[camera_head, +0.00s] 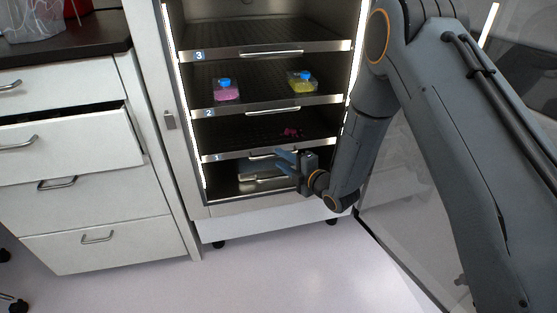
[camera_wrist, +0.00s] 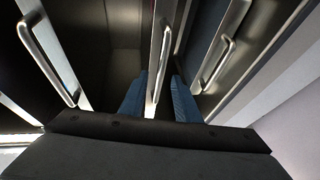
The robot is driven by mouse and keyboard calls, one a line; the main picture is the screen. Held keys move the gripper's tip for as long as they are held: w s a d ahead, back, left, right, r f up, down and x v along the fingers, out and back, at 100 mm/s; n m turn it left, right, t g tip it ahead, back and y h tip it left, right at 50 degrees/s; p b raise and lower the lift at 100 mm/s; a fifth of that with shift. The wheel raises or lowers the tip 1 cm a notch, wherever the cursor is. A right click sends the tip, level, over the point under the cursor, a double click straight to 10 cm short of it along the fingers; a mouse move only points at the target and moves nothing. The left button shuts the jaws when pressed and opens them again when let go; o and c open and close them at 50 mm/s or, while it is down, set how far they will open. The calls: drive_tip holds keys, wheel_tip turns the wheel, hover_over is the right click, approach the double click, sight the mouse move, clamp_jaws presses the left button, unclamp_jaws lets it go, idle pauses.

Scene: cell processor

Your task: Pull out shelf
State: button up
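The incubator-like cabinet (camera_head: 186,155) stands open with several dark shelves with metal front edges, marked 3 (camera_head: 225,56), 2 (camera_head: 225,112) and 1 (camera_head: 228,156). Each shelf has a bar handle; the handle of shelf 1 (camera_head: 260,156) is partly hidden by my gripper (camera_head: 282,163). In the wrist view, my gripper (camera_wrist: 159,92) has its two blue fingers apart, with a bar handle (camera_wrist: 163,62) between them and narrow gaps beside it. Contact cannot be made out. All the shelves appear pushed in.
Flasks with blue caps, one pink (camera_head: 227,91) and one yellow (camera_head: 302,82), stand on shelf 2. Pink bits (camera_head: 291,132) lie on shelf 1. A partly open drawer (camera_head: 70,145) sticks out at left. The floor (camera_head: 270,265) in front is clear.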

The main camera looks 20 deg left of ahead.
drive_tip(key=shift+x, duration=1.15)
clamp_jaws()
drive_tip(key=shift+s, duration=0.15)
